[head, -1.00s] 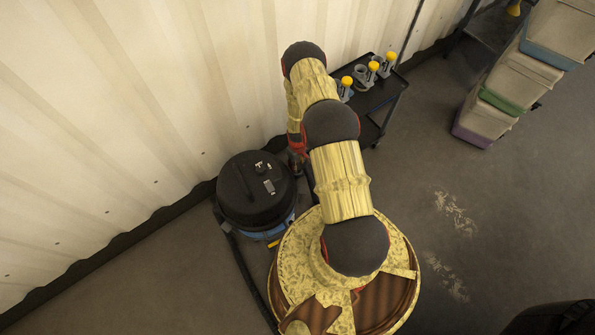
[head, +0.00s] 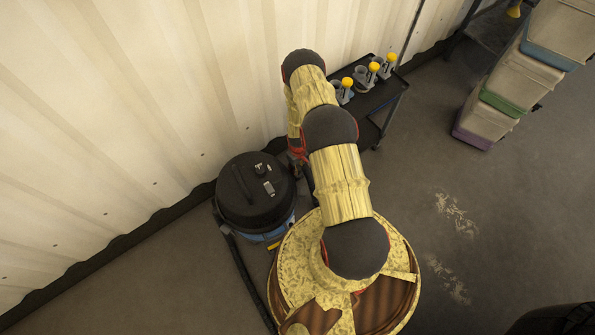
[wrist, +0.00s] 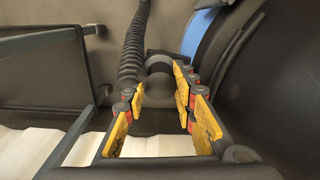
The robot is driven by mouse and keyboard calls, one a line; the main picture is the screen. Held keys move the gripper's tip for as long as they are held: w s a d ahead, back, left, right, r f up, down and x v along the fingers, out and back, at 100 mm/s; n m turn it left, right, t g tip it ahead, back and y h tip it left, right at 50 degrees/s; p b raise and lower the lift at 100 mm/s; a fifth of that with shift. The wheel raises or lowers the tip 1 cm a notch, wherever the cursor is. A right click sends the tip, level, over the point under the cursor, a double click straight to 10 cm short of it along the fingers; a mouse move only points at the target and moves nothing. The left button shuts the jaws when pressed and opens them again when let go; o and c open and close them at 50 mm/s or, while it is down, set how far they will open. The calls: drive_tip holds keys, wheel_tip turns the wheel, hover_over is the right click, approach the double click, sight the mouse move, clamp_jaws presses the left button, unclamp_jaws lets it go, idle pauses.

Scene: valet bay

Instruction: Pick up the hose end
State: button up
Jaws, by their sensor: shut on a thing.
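The hose end (wrist: 158,64), a dark cuff with a grey rim on a black ribbed hose (wrist: 134,42), shows in the wrist view between the yellow-padded fingers. My gripper (wrist: 160,85) is shut on it; the fingers hide part of the contact. In the head view my arm covers most of the gripper and the hose end. The vacuum cleaner (head: 252,190), a black-topped drum with a blue band, stands just left of the gripper there. Its blue band (wrist: 200,32) and dark side fill the right of the wrist view.
A dark trolley (head: 372,103) with yellow-topped sprayers (head: 373,70) stands behind, by the corrugated wall (head: 110,110). Stacked crates (head: 515,75) stand at the upper right. Open floor (head: 490,190) lies to the right.

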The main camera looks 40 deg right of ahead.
wheel_tip(320, 180, up, 10)
drive_tip(key=p, duration=0.3)
drive_tip(key=o, duration=0.5)
drive_tip(key=c, duration=0.5)
